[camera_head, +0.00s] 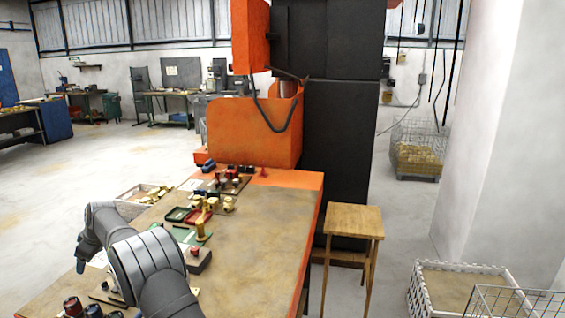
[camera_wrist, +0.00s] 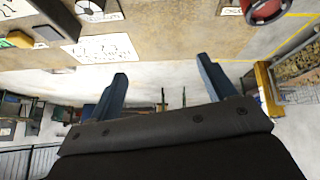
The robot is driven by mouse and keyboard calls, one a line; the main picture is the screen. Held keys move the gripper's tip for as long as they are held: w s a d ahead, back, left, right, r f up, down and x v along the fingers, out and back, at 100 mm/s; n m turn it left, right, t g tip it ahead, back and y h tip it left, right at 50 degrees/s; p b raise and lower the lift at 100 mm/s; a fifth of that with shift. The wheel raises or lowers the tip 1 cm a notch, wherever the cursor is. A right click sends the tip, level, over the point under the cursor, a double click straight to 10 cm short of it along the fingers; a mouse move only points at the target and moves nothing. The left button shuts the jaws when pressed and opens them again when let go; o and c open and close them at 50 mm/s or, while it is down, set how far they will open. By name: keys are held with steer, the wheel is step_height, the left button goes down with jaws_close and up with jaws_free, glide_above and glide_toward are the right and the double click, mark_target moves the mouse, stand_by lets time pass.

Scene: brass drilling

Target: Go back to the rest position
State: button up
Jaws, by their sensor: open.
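My gripper (camera_wrist: 162,68) shows in the wrist view with its two blue-grey fingers spread apart. Nothing is between them. In the head view my grey arm is bent over the left side of the workbench (camera_head: 255,235), and its far end points down near the bench's left edge. In the wrist view the bench top (camera_wrist: 180,25) fills the upper part, with pale floor beyond the fingertips.
Brass parts (camera_head: 203,228), a red tray (camera_head: 197,217) and dark knobs (camera_head: 72,306) lie on the bench around my arm. A large orange and black machine (camera_head: 255,130) stands behind. The bench's right part is clear. A wooden stool (camera_head: 354,220) stands to the right.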

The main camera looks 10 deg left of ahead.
steer(key=shift+s+a+f, duration=0.4)
steer(key=shift+a+f, duration=0.05)
steer(key=shift+a, duration=0.2)
steer(key=shift+s+a+f, duration=0.4)
steer(key=shift+a, duration=0.2)
steer(key=w+d+r, duration=0.2)
steer(key=w+d, duration=0.2)
steer(key=d, duration=0.5)
steer(key=w+d+r+n+g, duration=0.1)
steer(key=w+d+r, duration=0.2)
steer(key=d, duration=0.6)
steer(key=shift+w, duration=0.85)
steer(key=shift+r, duration=0.1)
